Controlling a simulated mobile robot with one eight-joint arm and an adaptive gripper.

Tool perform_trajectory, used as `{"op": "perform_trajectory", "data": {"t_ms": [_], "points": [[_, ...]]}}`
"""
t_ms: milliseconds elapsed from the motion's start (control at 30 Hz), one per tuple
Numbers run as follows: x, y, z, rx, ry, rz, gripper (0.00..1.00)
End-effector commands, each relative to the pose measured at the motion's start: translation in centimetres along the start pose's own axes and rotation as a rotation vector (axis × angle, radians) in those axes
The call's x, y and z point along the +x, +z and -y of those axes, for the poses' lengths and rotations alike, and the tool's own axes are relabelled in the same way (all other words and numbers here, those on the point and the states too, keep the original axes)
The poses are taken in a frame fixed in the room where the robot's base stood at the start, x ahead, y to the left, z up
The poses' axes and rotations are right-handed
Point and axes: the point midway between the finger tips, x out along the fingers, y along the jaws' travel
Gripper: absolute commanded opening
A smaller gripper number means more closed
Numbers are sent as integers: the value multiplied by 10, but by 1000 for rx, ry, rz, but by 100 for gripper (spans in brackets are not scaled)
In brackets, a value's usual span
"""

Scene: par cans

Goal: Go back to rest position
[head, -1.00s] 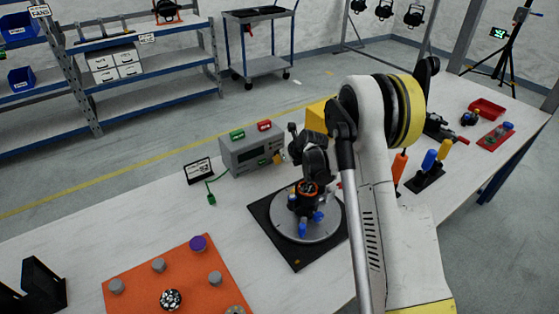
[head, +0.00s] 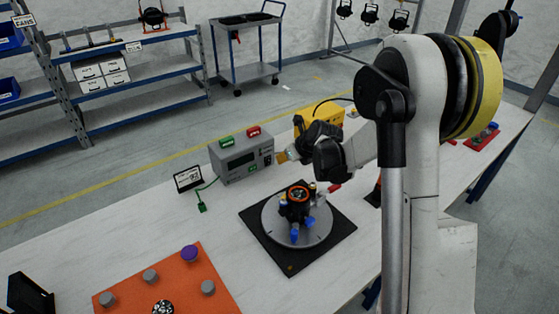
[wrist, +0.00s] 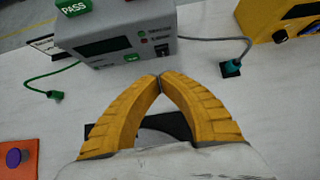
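My gripper (head: 282,157) points left above the table, just to the right of the grey tester box (head: 238,158) in the head view. In the wrist view its two yellow fingers (wrist: 160,76) meet at the tips with nothing held between them. The tester box (wrist: 115,38) lies beyond the fingertips there, with a green PASS block on top. The black part with an orange ring and blue knobs (head: 297,203) stands on the round grey plate (head: 274,228), apart from my gripper.
An orange board (head: 205,268) with grey and purple knobs lies front left. A small sign (head: 188,179) stands left of the tester. A yellow case (head: 320,118) stands behind my gripper. My arm hides much of the table's right side.

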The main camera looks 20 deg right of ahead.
Motion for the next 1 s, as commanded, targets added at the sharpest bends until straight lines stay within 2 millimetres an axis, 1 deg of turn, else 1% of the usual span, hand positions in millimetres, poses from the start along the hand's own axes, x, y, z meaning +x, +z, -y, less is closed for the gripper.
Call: {"op": "perform_trajectory", "data": {"t_ms": [433,500,567,667,700,767,800,867,900,967,1000], "points": [[-1,0,0,-4,0,0,0],[-6,2,-3,-38,-1,-3,0],[-17,5,-9,-106,-3,-8,0],[-49,10,-25,-320,-9,-26,0],[-66,12,-33,-434,-12,-36,0],[-93,12,-47,-624,-13,-53,0],[-110,10,-56,-754,-13,-66,0],[-136,6,-70,-950,-11,-85,0],[-153,2,-78,-1082,-8,-98,0],[-177,-7,-91,-1276,-2,-118,0],[-192,-13,-100,-1407,5,-130,0]]}}
